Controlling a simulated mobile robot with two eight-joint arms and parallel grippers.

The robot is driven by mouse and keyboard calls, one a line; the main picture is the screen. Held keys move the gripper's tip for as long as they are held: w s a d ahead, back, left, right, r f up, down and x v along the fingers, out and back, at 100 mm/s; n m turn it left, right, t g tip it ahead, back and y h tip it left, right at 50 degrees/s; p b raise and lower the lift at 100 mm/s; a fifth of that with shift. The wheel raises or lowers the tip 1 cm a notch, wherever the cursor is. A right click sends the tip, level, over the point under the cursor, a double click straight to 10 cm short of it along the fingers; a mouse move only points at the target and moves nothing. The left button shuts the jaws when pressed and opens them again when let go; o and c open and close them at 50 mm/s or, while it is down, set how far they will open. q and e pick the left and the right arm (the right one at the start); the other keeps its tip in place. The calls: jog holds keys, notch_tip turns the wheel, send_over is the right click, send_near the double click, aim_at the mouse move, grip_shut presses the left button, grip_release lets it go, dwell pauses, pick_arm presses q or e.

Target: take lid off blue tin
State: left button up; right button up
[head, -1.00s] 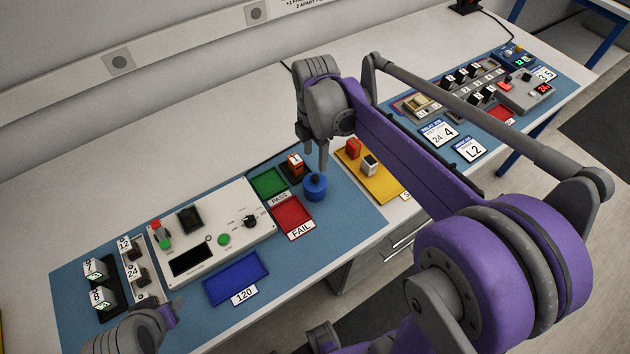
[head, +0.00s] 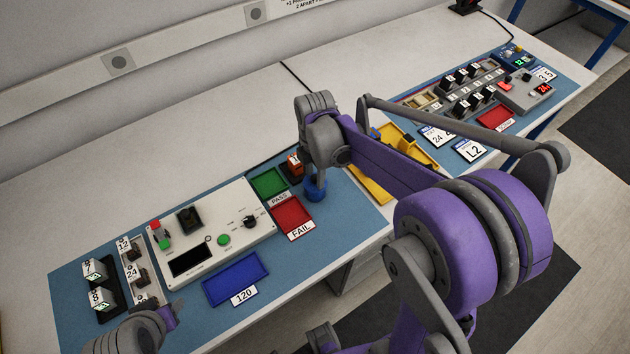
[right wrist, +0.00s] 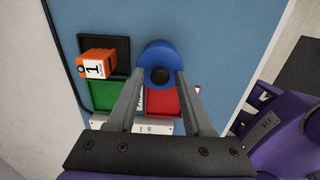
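The blue tin (head: 315,193) stands on the blue mat, right of the red FAIL tray. In the right wrist view the round blue tin (right wrist: 158,50) shows a dark round knob (right wrist: 160,76) on its lid. My right gripper (head: 313,180) is directly above the tin, pointing down. In the right wrist view my right gripper (right wrist: 159,76) has its two fingers apart, one on each side of the knob. I see no clear contact.
The green PASS tray (head: 269,183) and red FAIL tray (head: 291,216) lie left of the tin. An orange block (head: 295,164) in a black holder stands close behind it. A yellow tray (head: 372,189) lies to the right. A white control panel (head: 212,236) is further left.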

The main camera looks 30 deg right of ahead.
grip_shut()
